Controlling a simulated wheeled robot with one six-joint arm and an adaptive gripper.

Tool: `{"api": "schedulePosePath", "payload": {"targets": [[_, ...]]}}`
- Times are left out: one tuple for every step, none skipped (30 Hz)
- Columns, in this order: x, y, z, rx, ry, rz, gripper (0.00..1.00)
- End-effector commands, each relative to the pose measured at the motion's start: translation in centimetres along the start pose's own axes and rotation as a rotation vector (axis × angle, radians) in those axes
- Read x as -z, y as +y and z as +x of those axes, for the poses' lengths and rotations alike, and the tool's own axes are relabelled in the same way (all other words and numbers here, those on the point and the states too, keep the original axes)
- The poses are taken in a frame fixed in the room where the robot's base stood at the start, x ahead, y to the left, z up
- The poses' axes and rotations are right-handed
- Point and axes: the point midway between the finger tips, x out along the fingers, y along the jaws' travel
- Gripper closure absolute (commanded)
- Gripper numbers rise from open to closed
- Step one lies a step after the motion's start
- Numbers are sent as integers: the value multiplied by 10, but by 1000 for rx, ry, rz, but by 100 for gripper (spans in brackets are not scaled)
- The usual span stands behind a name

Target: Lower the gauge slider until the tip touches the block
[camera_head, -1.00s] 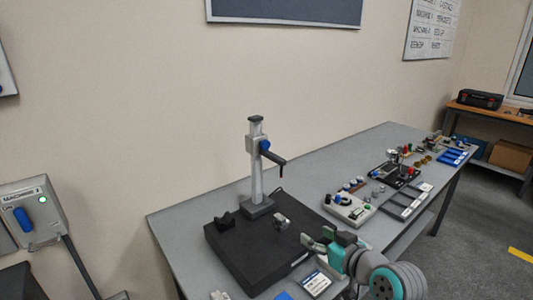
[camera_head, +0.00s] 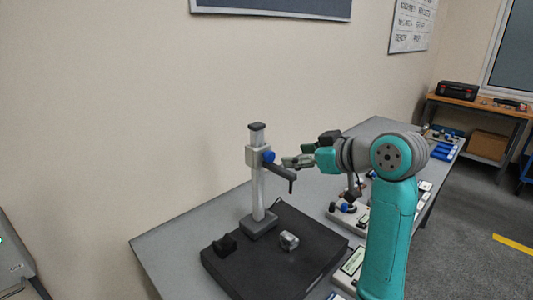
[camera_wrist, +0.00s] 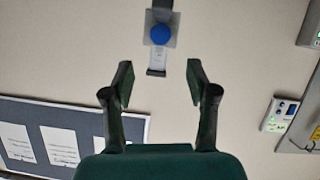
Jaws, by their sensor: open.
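The gauge stand (camera_head: 257,190) is a pale upright column on a black plate (camera_head: 262,268). Its slider (camera_head: 252,156) sits high on the column, with a blue knob (camera_head: 268,157) and a dark arm (camera_head: 281,173) ending in a downward tip (camera_head: 291,186). A small metallic block (camera_head: 289,241) lies on the plate, well below the tip with a clear gap. My gripper (camera_head: 288,161) is open and empty, just right of the knob at about its height. In the wrist view the blue knob (camera_wrist: 160,34) shows beyond my open fingers (camera_wrist: 158,82), near the top centre.
A black V-shaped piece (camera_head: 224,245) sits on the plate's left. Other devices (camera_head: 350,214) stand on the grey table (camera_head: 170,245) to the right, partly hidden by my arm. The wall with a board (camera_head: 280,8) is behind. The air left of the column is clear.

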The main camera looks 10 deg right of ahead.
Motion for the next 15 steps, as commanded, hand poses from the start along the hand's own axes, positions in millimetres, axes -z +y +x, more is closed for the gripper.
{"api": "schedulePosePath", "payload": {"targets": [[-1,-1,6,2,-2,2,42],[-1,-1,10,3,-3,2,42],[-1,-1,16,2,-3,3,42],[-1,-1,22,3,-2,3,42],[-1,-2,27,4,-3,3,42],[-1,-1,34,4,-3,3,42],[-1,-1,40,3,-2,2,42],[-1,-1,45,3,-3,3,42],[-1,-2,53,4,-2,2,42],[-1,-1,58,3,-2,3,42],[-1,-1,63,3,-3,3,42],[-1,-1,69,2,-2,2,42],[-1,-1,74,2,-2,2,42],[-1,-1,78,3,-2,2,42],[-1,-1,83,2,-1,2,42]]}}
